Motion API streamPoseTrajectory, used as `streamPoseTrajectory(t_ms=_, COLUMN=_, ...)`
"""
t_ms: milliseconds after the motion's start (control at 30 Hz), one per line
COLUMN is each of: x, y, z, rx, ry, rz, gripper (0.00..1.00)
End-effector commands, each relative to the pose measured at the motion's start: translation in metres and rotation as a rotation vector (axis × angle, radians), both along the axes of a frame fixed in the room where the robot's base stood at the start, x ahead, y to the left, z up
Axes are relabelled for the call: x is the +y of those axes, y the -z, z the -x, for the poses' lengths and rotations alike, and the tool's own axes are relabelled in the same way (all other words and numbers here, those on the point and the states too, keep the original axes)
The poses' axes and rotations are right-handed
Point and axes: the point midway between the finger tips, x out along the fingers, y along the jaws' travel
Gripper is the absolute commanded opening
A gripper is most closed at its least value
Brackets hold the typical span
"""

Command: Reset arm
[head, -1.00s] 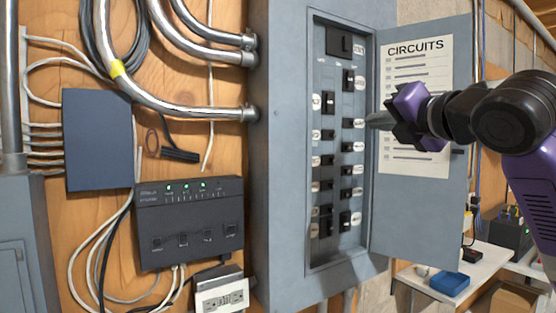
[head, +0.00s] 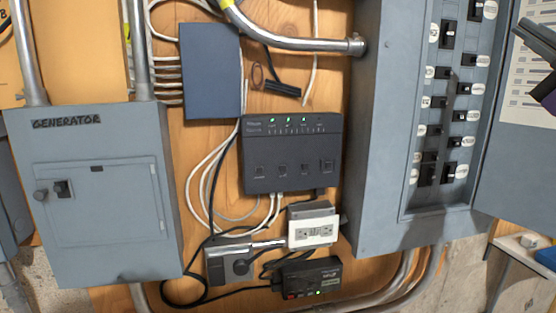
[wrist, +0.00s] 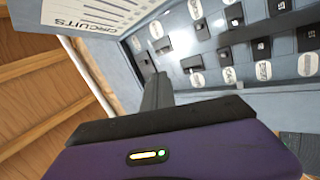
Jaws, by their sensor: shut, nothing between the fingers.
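My gripper (head: 522,28) shows at the right edge of the head view, in front of the panel door, with much of my arm out of the picture. In the wrist view its dark fingers (wrist: 157,90) are shut together with nothing between them. They point toward the open breaker panel (head: 378,140), apart from the switches as far as I can tell. The panel has two columns of black breaker switches, which also show in the wrist view (wrist: 227,74). The panel door (head: 520,180) is swung open to the right, with a circuits chart (wrist: 95,14) on it.
A grey generator box (head: 100,235) hangs at the left. A blue-grey box (head: 210,70), a black unit with green lights (head: 292,155) and an outlet box (head: 313,228) are on the wooden wall. Conduits and loose cables run between them. Wooden beams show in the wrist view (wrist: 45,100).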

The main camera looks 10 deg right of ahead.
Motion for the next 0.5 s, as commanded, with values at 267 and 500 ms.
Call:
streamPoseTrajectory(t_ms=267, x=0.000, y=0.087, z=0.007, rx=-0.155, ry=-0.200, rz=-0.391, gripper=0.00)
streamPoseTrajectory(t_ms=500, x=0.014, y=0.173, z=0.019, rx=-0.231, ry=-0.316, rz=-0.667, gripper=0.00)
